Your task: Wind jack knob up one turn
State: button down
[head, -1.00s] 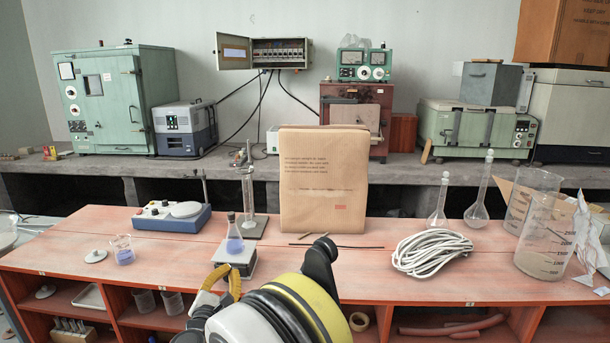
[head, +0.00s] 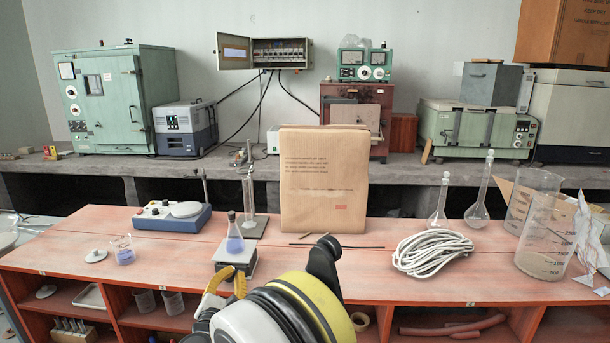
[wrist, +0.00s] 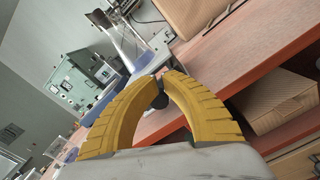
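A small grey lab jack (head: 238,266) stands at the front of the red-topped bench, with a conical flask (head: 235,240) of bluish liquid upright on it. My gripper (head: 232,270) reaches the jack's front side from below, its yellow fingers bowed inward. In the wrist view the fingertips (wrist: 158,76) nearly meet. The dark round knob (wrist: 160,101) shows between them, and the fingers appear closed on it. The fingers hide the knob in the head view. The flask looks level.
A stand with a glass cylinder (head: 250,212) is behind the jack. A brown paper package (head: 324,185) stands to its right, with thin dark rods before it. A beaker (head: 123,252) and stirrer (head: 172,218) are left; coiled cable (head: 432,252) lies right. Open shelves (head: 90,315) are below.

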jog(key=shift+d+r, duration=0.1)
jog(key=shift+d, duration=0.15)
jog(key=shift+s, duration=0.1)
jog(key=s, duration=0.5)
jog(key=shift+s+a+r, duration=0.1)
jog(key=shift+s+a, duration=0.15)
jog(key=shift+s, duration=0.15)
